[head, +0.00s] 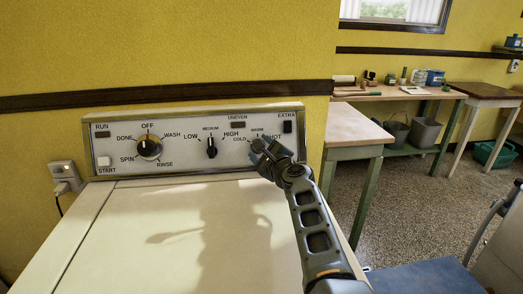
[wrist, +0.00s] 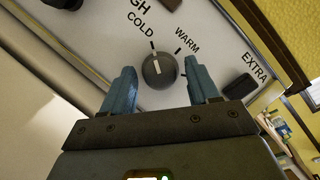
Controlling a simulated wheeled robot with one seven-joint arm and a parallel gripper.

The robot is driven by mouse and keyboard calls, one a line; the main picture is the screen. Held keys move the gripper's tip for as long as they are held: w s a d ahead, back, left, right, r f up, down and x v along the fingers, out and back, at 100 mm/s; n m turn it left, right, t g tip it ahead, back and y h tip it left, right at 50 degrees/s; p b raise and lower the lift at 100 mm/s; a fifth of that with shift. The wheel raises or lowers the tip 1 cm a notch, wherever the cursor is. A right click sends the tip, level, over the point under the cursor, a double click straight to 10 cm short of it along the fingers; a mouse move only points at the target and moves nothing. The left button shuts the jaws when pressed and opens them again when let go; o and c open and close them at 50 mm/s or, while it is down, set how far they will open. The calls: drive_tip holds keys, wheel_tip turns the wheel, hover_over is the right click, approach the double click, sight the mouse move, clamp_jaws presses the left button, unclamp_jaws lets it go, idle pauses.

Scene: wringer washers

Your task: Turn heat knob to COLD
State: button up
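The heat knob (wrist: 159,71) is a round dark grey knob with a white pointer line, on the washer's control panel. In the wrist view its line points up, near the tick by the COLD label (wrist: 141,25); WARM (wrist: 187,40) is up and right. My gripper (wrist: 162,80) is open, with one blue finger on each side of the knob and visible gaps between. Nothing is held.
The panel (head: 200,165) also has a cycle dial (head: 149,147), a level knob (head: 212,147), a START button (head: 104,161) and a dark EXTRA switch (head: 288,127). The washer's white top (head: 150,235) is clear below. A wooden table (head: 352,128) stands to the right.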

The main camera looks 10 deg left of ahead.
drive_tip(key=shift+o, duration=0.2)
drive_tip(key=shift+s, duration=0.1)
drive_tip(key=shift+p+v, duration=1.75)
drive_tip(key=shift+v, duration=2.05)
drive_tip(key=shift+s+d+f, duration=0.1)
